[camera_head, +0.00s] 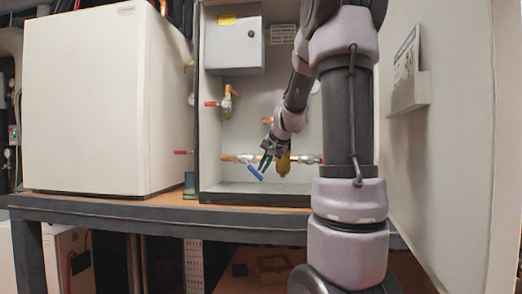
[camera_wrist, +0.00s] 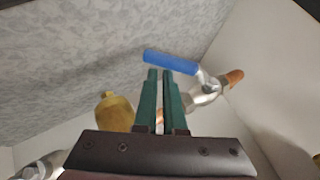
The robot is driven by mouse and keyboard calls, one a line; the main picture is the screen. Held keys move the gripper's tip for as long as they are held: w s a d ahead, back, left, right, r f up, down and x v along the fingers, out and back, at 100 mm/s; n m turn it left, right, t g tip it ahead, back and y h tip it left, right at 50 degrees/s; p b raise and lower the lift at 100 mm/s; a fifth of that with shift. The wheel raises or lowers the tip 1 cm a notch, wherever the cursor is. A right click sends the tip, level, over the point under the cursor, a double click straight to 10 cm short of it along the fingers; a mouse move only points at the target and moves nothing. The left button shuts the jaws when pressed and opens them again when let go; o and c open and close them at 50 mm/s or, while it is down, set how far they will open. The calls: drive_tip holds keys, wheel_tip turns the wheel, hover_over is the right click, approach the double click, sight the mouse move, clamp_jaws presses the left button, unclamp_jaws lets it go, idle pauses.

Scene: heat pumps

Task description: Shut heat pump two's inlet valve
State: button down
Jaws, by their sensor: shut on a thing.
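A valve with a blue lever handle (camera_head: 256,173) sits on the low pipe inside the open cabinet. The handle slants down to the right in the head view. My gripper (camera_head: 264,162) is at this handle, its two green fingers close together. In the wrist view the blue handle (camera_wrist: 170,62) lies across the fingertips (camera_wrist: 159,74), and my gripper is shut on it. The handle's pivot and metal valve body (camera_wrist: 207,92) are right of the fingers. No label that tells which pump this valve serves can be read.
A brass fitting (camera_head: 284,163) hangs beside my gripper; it also shows in the wrist view (camera_wrist: 115,112). Red-handled valves (camera_head: 212,104) are at the upper left and on the low pipe. A grey box (camera_head: 236,45) is above. The open cabinet door (camera_head: 440,150) stands at right.

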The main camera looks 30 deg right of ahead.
sight(259, 176)
drive_tip(key=shift+w+a+f, duration=0.1)
drive_tip(key=shift+a+f, duration=0.1)
drive_tip(key=shift+f, duration=0.35)
drive_tip(key=shift+w+a+f, duration=0.15)
drive_tip(key=shift+a+f, duration=0.1)
drive_tip(key=shift+f, duration=0.3)
drive_tip(key=shift+w+a+f, duration=0.1)
drive_tip(key=shift+a+f, duration=0.1)
drive_tip(key=shift+f, duration=0.35)
drive_tip(key=shift+w+a+f, duration=0.45)
drive_tip(key=shift+a+f, duration=0.2)
drive_tip(key=shift+f, duration=0.1)
drive_tip(key=shift+w+a+f, duration=0.25)
drive_tip(key=shift+a, duration=0.2)
drive_tip(key=v, duration=1)
drive_tip(key=shift+s+r, duration=0.2)
drive_tip(key=shift+r, duration=0.1)
